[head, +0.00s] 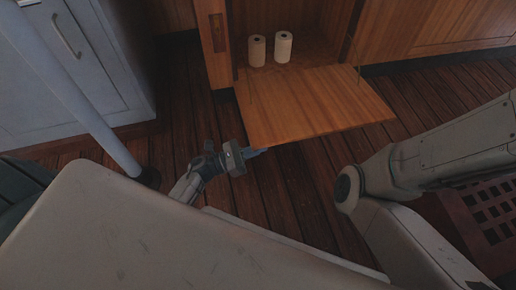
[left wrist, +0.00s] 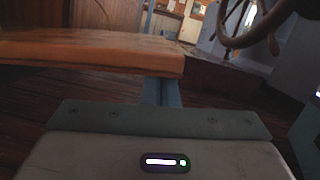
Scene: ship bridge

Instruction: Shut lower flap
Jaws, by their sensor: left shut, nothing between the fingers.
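The lower flap (head: 315,103) is a wooden panel folded down and open in front of a cabinet opening, lying about level above the floor. In the left wrist view the flap's edge (left wrist: 90,50) crosses the upper left. My left gripper (head: 262,152) is shut and empty, close to the flap's near left corner. In the left wrist view its fingers (left wrist: 158,92) point under or just beside the flap's end; I cannot tell whether they touch it. My right arm comes in from the right in the head view, but its gripper is not visible.
Two white paper rolls (head: 270,49) stand inside the cabinet behind the flap. A grey cabinet (head: 70,65) and a pale pole (head: 75,90) stand at the left. A floor grating (head: 490,215) lies at the right. A steering wheel (left wrist: 250,25) shows in the left wrist view.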

